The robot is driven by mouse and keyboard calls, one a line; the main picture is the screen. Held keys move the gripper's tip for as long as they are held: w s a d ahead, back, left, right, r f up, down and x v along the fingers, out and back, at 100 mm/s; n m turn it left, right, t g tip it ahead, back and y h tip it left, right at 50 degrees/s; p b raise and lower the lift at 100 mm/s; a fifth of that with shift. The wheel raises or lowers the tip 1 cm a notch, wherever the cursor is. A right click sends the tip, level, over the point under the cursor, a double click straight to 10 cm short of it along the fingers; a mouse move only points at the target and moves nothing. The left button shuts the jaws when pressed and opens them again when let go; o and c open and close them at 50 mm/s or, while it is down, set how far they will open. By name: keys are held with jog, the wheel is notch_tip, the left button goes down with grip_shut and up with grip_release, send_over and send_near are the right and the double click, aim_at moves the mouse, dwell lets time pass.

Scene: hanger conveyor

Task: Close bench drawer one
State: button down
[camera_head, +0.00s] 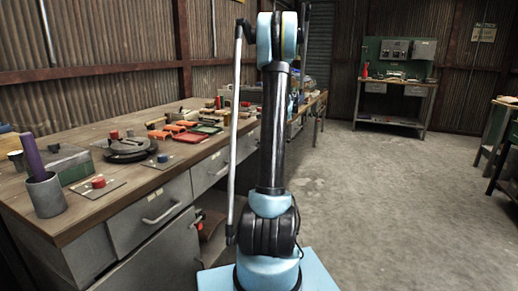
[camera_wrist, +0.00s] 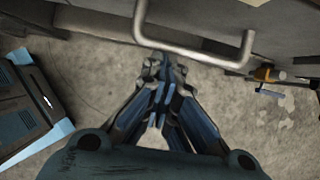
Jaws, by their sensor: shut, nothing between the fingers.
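The long bench (camera_head: 75,215) has grey drawers along its front, on the left in the head view. The nearest drawer (camera_head: 150,215) has a bar handle, and another drawer (camera_head: 211,172) follows farther along; the frames do not show which is drawer one. Neither visibly sticks out far. In the wrist view a metal bar handle (camera_wrist: 195,50) crosses the top on a grey front. My gripper (camera_wrist: 163,68) is shut and empty, its fingertips just below the handle; contact cannot be told. My gripper is not visible in the head view.
The bench top holds a cup with a purple rod (camera_head: 45,194), a round dark plate (camera_head: 130,149) and several trays. A yellow and blue item (camera_wrist: 268,80) shows below the front in the wrist view. The concrete floor (camera_head: 400,210) right of my arm is clear.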

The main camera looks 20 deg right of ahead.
jog(key=shift+w+a, duration=0.15)
jog(key=shift+a, duration=0.05)
dwell(0.3)
jog(key=s+d+r, duration=0.6)
jog(key=d+r, duration=0.1)
jog(key=r, duration=0.1)
jog(key=s+a+r+n+g+h, duration=0.1)
jog(key=s+a+n+h, duration=0.1)
jog(key=s+a+n, duration=1.4)
jog(key=s+a+f+n, duration=0.2)
jog(key=s+f+n, duration=0.1)
jog(key=s, duration=0.5)
jog(key=s+a+f+n+h, duration=0.1)
jog(key=s+a+f+n, duration=0.2)
jog(key=s+f, duration=0.2)
jog(key=s+a+f+n+h, duration=0.1)
jog(key=s+a+f+n, duration=0.2)
jog(key=s, duration=0.9)
jog(key=shift+a+f+n, duration=0.2)
jog(key=shift+f+n, duration=0.4)
jog(key=shift+f, duration=0.3)
